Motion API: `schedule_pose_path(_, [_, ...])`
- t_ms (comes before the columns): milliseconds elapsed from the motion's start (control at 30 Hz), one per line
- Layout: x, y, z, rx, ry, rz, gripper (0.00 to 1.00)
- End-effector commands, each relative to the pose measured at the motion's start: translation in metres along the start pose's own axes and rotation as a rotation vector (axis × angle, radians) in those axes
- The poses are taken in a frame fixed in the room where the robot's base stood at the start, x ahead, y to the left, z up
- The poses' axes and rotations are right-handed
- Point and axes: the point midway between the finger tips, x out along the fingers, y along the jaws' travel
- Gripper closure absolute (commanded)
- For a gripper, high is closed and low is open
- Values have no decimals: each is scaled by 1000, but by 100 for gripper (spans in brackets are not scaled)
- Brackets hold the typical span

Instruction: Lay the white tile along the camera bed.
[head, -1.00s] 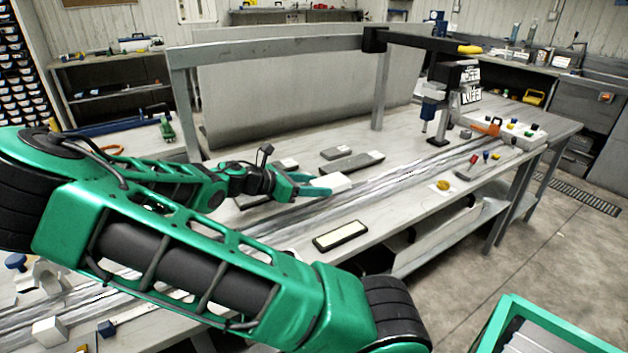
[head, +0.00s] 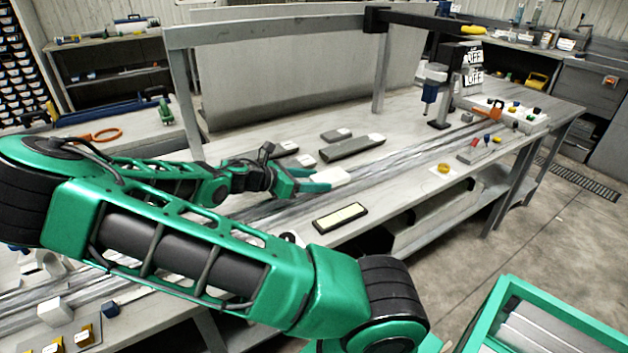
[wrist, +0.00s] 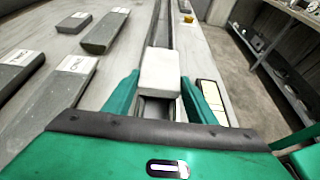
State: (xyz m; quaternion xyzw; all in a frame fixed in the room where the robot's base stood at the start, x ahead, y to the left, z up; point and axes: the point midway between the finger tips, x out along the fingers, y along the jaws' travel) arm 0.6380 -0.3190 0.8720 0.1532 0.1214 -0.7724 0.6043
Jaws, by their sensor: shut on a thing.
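My gripper (wrist: 160,95) is shut on the white tile (wrist: 160,70), with a green finger on each side of it. In the head view the tile (head: 334,177) sticks out beyond the fingertips, over the bench. A long grooved metal channel (wrist: 162,22) runs away from the tile in the wrist view; it looks like the camera bed. The tile lies in line with it and hides part of it. I cannot tell whether the tile touches it. In the head view the channel (head: 400,160) runs towards a blue-and-black camera stand (head: 433,90).
Several grey core pieces with white labels lie left of the channel, including a long one (head: 348,149). A black-framed cream plate (head: 340,217) lies near the front edge. A yellow ring (head: 443,169) and a white block with coloured knobs (head: 510,112) are further right.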

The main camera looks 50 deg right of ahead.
Motion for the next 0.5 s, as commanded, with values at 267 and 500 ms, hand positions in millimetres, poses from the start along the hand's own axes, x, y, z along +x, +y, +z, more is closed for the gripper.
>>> schedule_pose_path(267, [1,0,-2,1,-1,0,42])
schedule_pose_path(500, [1,0,-2,1,0,0,27])
